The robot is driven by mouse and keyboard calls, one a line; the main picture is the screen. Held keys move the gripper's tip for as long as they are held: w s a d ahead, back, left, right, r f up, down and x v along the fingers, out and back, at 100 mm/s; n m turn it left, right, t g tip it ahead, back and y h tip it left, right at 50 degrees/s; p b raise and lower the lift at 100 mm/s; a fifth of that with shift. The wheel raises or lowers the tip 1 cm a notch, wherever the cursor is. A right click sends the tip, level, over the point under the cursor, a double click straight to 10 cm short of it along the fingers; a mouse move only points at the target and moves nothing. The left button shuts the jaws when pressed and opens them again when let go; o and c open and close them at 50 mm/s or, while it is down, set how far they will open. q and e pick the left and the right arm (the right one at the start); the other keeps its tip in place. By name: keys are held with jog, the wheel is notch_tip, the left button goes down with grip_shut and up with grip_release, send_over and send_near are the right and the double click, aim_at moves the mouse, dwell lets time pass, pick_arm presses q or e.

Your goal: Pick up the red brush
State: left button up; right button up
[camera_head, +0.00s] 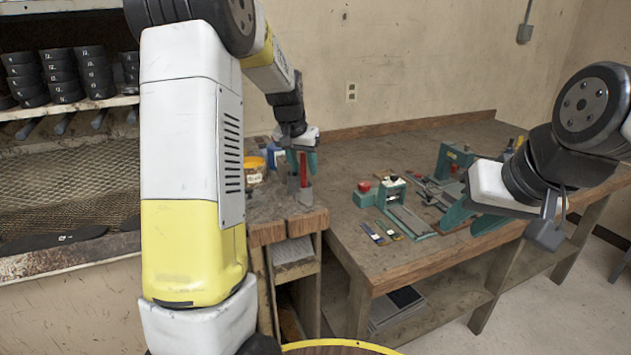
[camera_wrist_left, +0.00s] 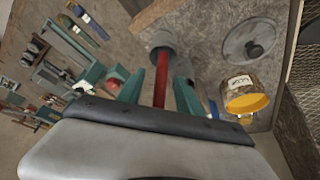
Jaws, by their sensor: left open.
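The red brush (camera_head: 304,167) stands upright at the right front of the left-hand workbench. In the left wrist view, its red handle (camera_wrist_left: 162,80) runs between the two green fingers of my left gripper (camera_wrist_left: 158,90), its far end at a round grey piece (camera_wrist_left: 163,42). My left gripper (camera_head: 302,161) is open, with a finger on each side of the handle; gaps show between handle and fingers. My right gripper (camera_head: 472,219) hangs over the right-hand bench, its green fingers apart, with nothing seen between them.
A yellow-lidded jar (camera_wrist_left: 246,99) stands close beside my left gripper. A round grey lid-like piece (camera_wrist_left: 252,42) lies on the bench near it. The right-hand bench (camera_head: 400,275) holds green tools and a red-knobbed device (camera_head: 364,187).

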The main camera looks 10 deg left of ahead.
pick_arm(q)
jog(key=shift+f, duration=0.1)
grip_shut()
